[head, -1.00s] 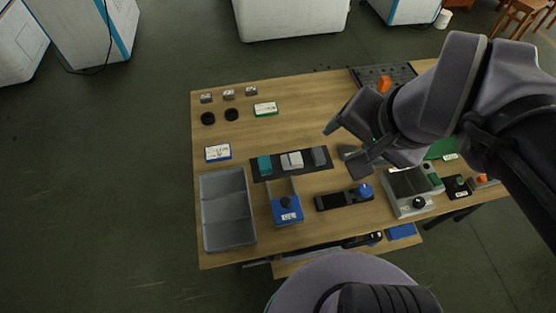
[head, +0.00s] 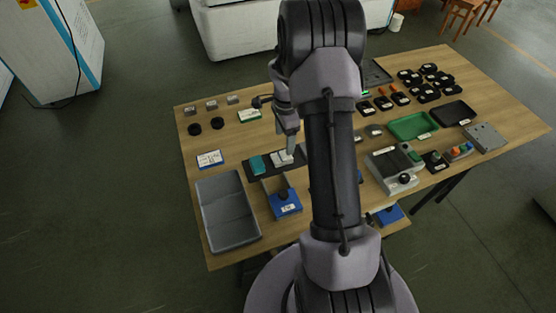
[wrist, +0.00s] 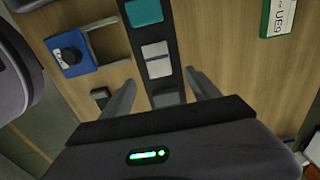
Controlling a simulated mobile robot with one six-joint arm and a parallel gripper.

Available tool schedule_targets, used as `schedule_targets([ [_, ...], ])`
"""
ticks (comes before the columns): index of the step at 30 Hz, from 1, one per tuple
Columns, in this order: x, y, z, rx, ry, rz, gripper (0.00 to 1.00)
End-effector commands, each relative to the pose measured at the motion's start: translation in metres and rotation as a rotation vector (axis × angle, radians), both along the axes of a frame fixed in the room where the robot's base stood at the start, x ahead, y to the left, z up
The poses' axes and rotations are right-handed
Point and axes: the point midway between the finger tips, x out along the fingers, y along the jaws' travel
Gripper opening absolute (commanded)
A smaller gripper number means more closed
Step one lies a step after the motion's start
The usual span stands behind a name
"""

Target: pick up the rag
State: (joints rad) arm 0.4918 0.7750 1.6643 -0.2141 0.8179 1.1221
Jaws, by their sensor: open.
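A dark strip (head: 247,174) on the wooden table holds small block-like pieces in a row. They are a teal piece (head: 256,164), a whitish piece (head: 283,158) with a grey band, and a dark grey piece (wrist: 167,98). I cannot tell for sure which of them, if any, is the rag. My gripper (head: 291,154) is over the strip, close to the whitish piece in the head view. In the wrist view my gripper (wrist: 160,78) is open and empty, its fingers either side of the strip. The dark grey piece is partly hidden by my gripper body there, and by my arm in the head view.
A grey bin (head: 228,212) stands at the table's front left. A blue block with a black knob (head: 285,203) is close in front of the strip. A green-edged card (head: 250,116) lies behind. A green tray (head: 413,126) and several black parts fill the right side.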

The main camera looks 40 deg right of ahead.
Motion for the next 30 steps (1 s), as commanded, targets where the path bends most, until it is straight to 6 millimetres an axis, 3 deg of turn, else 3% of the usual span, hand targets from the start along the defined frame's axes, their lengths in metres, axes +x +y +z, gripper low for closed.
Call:
schedule_targets([
  [1, 0.000, 0.000, -0.014, 0.001, 0.001, 0.000, 0.71],
  [8, 0.000, 0.003, -0.036, 0.001, 0.000, 0.001, 0.71],
  [15, -0.001, 0.008, -0.079, 0.000, 0.001, 0.001, 0.71],
  [21, -0.001, 0.008, -0.077, 0.000, -0.001, 0.001, 0.69],
  [30, -0.001, 0.008, -0.077, 0.000, -0.001, 0.001, 0.10],
])
